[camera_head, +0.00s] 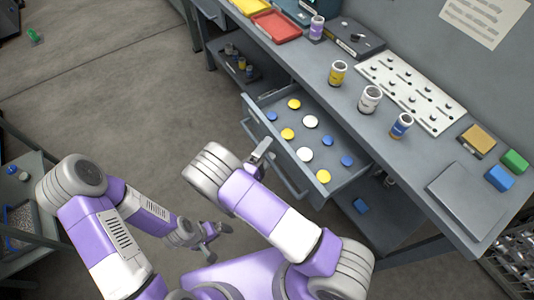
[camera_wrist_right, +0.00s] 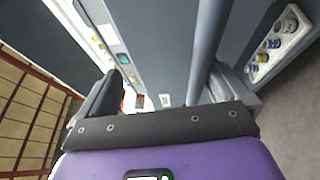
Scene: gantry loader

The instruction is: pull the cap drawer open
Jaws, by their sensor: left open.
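The cap drawer (camera_head: 273,143) stands pulled out from under the grey bench. Blue, yellow and white caps lie spread on its floor. A bar handle (camera_head: 288,185) runs along its front. My right gripper (camera_head: 262,152) is at the drawer front by the handle, partly hidden by its own wrist. In the right wrist view its fingers are spread wide, with a grey bar (camera_wrist_right: 205,55) running down between them, close to the right finger. Contact with the bar is not clear. My left gripper (camera_head: 212,236) is open and empty, low over the floor, away from the drawer.
The bench top (camera_head: 310,78) holds several jars, a white peg board (camera_head: 412,92), a red tray (camera_head: 276,26), and blue and green blocks at the right. A shelf cart (camera_head: 30,205) stands at the left. Floor between cart and bench is clear.

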